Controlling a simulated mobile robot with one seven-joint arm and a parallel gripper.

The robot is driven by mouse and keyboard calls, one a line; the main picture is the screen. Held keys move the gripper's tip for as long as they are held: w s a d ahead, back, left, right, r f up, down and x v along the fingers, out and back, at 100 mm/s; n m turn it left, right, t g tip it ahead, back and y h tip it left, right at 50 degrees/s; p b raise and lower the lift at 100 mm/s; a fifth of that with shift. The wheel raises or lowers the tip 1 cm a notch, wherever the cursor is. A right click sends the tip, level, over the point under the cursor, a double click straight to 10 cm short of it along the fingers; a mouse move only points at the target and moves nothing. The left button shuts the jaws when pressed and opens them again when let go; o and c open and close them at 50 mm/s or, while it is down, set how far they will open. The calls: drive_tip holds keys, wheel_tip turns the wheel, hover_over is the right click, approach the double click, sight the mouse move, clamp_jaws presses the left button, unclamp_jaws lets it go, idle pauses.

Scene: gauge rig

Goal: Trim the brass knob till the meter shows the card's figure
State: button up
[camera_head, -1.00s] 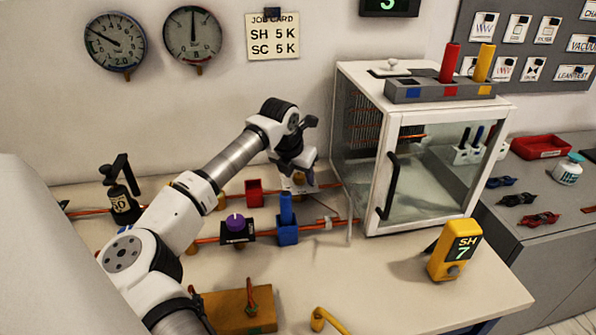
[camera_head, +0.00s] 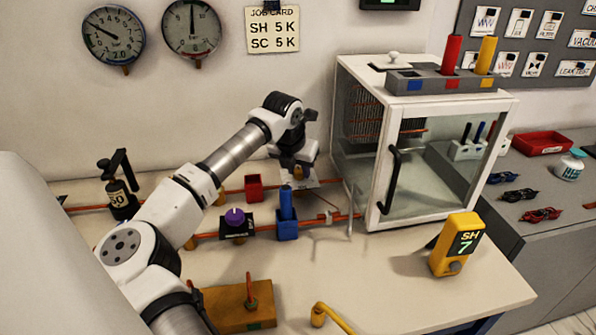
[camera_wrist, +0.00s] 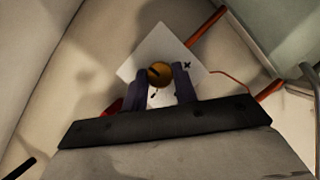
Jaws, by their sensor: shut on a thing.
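The round brass knob (camera_wrist: 160,73) sits on a white plate (camera_wrist: 153,50) in the wrist view, with a dark slot mark on its top. My gripper (camera_wrist: 161,80) has its two dark fingers on either side of it, shut on it. In the head view my gripper (camera_head: 298,165) is low over the bench behind the blue holder, and the knob is mostly hidden. The job card (camera_head: 272,30) on the wall reads "SH 5 K" and "SC 5 K".
A glass-fronted cabinet (camera_head: 375,170) stands close right of my gripper. A purple knob (camera_head: 235,216), a blue holder (camera_head: 287,230) and a red cup (camera_head: 254,187) stand nearby along copper pipes. Two dial gauges hang on the wall.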

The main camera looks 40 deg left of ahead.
drive_tip(key=n+b, duration=0.1)
drive_tip(key=b, duration=0.1)
drive_tip(key=n+y+b, duration=0.1)
drive_tip(key=shift+w+d+f+n+b, duration=0.1)
drive_tip(key=shift+f+n+b, duration=0.15)
drive_tip(key=shift+n+b, duration=0.15)
drive_tip(key=n+b, duration=0.2)
drive_tip(key=n+g+y+b, duration=0.1)
drive_tip(key=shift+d+r+n+b, duration=0.1)
drive_tip(key=shift+r+n+b, duration=0.1)
drive_tip(key=shift+n+b, duration=0.2)
drive_tip(key=shift+r, duration=0.1)
drive_tip(key=o, duration=1)
drive_tip(key=shift+c, duration=0.2)
drive_tip(key=p+v, duration=0.3)
drive_tip(key=v, duration=1)
drive_tip(key=shift+d+r+p, duration=0.3)
drive_tip(key=shift+r+p, duration=0.05)
drive_tip(key=shift+p, duration=0.05)
drive_tip(key=shift+w, duration=0.15)
